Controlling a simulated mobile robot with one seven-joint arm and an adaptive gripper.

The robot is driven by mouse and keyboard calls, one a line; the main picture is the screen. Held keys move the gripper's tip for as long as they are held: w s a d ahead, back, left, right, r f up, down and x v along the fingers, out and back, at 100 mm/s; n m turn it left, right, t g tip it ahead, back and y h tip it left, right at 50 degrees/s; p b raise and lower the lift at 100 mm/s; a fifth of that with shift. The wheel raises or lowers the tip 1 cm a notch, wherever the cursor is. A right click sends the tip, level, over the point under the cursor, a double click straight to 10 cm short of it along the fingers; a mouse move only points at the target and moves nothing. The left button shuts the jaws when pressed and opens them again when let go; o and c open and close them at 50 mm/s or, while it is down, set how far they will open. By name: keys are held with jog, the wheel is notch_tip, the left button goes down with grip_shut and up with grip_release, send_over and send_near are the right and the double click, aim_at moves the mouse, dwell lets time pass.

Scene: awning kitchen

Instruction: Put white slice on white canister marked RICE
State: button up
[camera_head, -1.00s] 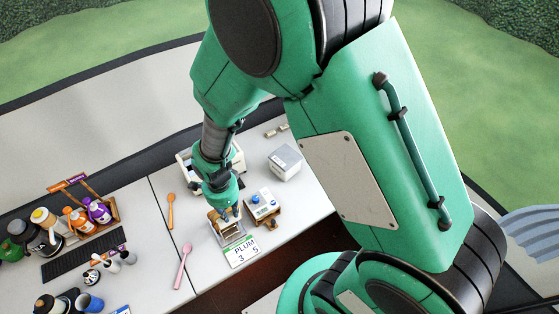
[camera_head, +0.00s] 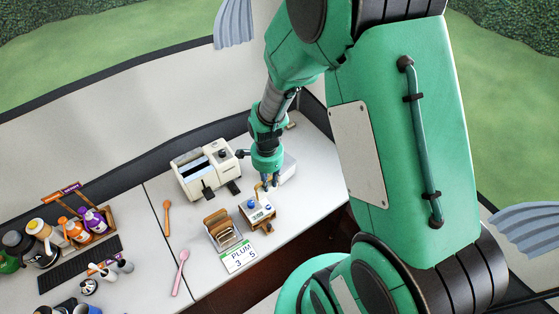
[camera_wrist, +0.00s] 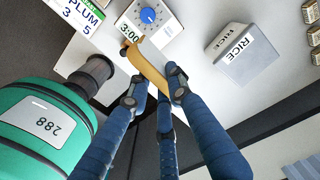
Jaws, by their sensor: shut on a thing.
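My gripper (camera_head: 269,183) is shut on a pale tan slice (camera_wrist: 153,70), seen nearly edge-on in the wrist view with a darker brown end. In the head view the held slice (camera_head: 261,190) is small, just above and behind the timer. The canister (camera_wrist: 241,55), light grey-white with RICE on its faces, stands to the right of the slice in the wrist view, apart from it. In the head view the canister (camera_head: 289,168) is partly hidden behind my gripper.
A timer reading 3:00 (camera_head: 259,216) stands in front of my gripper. A rack with brown bread slices (camera_head: 222,228) and a PLUM sign (camera_head: 239,256) are left of it. A cream toaster (camera_head: 205,170) stands behind. Spoons (camera_head: 167,217) lie further left.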

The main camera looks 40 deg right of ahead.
jog(key=s+d+r, duration=0.1)
jog(key=d, duration=0.7)
jog(key=shift+s+d+r, duration=0.2)
jog(key=shift+s+d, duration=0.2)
jog(key=shift+w, duration=0.1)
jog(key=w+d, duration=0.3)
jog(key=w, duration=0.4)
jog(key=w+d+f, duration=0.1)
jog(key=w+d, duration=0.1)
jog(key=w, duration=0.5)
jog(key=shift+w+d+f, duration=0.2)
jog(key=shift+w+d, duration=0.15)
jog(key=shift+d, duration=0.05)
jog(key=shift+f, duration=1.8)
jog(key=shift+f+b, duration=0.1)
jog(key=shift+b, duration=0.2)
jog(key=o, duration=0.9)
jog(key=shift+c, duration=0.2)
